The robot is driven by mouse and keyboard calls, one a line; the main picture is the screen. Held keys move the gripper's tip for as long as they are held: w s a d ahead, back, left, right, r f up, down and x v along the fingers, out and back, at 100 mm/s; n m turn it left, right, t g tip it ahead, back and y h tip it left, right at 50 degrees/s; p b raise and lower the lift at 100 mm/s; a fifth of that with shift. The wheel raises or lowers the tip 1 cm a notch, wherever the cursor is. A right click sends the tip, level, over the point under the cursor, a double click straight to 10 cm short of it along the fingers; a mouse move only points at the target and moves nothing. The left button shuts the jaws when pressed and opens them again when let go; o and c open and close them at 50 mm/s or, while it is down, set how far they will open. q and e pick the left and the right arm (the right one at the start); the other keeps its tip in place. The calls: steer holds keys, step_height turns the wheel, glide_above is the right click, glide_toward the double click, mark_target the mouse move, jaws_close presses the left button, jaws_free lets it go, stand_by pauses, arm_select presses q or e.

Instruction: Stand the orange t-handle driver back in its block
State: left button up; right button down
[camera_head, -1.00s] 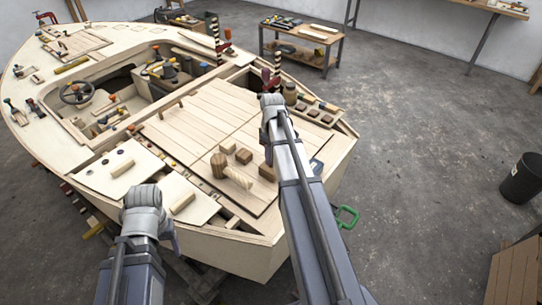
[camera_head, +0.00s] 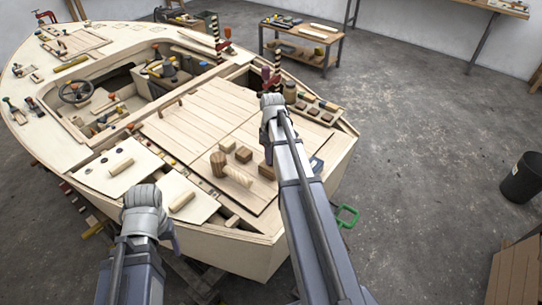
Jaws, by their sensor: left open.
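The boat's deck (camera_head: 190,120) carries many small tools and parts. Small orange spots show near the cockpit edge, one orange-topped piece (camera_head: 131,127) among them; they are too small to tell which is the t-handle driver. Several brown wooden blocks, such as one block (camera_head: 243,154), stand on the planked hatch; I cannot tell which is the driver's block. My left gripper (camera_head: 176,240) is at the near side of the hull, open, mostly hidden behind its wrist. My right gripper (camera_head: 268,148) is above the hatch's right side, largely hidden by its own arm.
Pale panels with a loose wooden cylinder (camera_head: 121,166) lie at the left of the stern. A tool cart (camera_head: 300,46) stands behind. A black bin (camera_head: 522,178) stands right; the floor between is clear.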

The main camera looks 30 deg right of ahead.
steer(key=shift+f+b, duration=0.65)
steer(key=shift+f, duration=0.05)
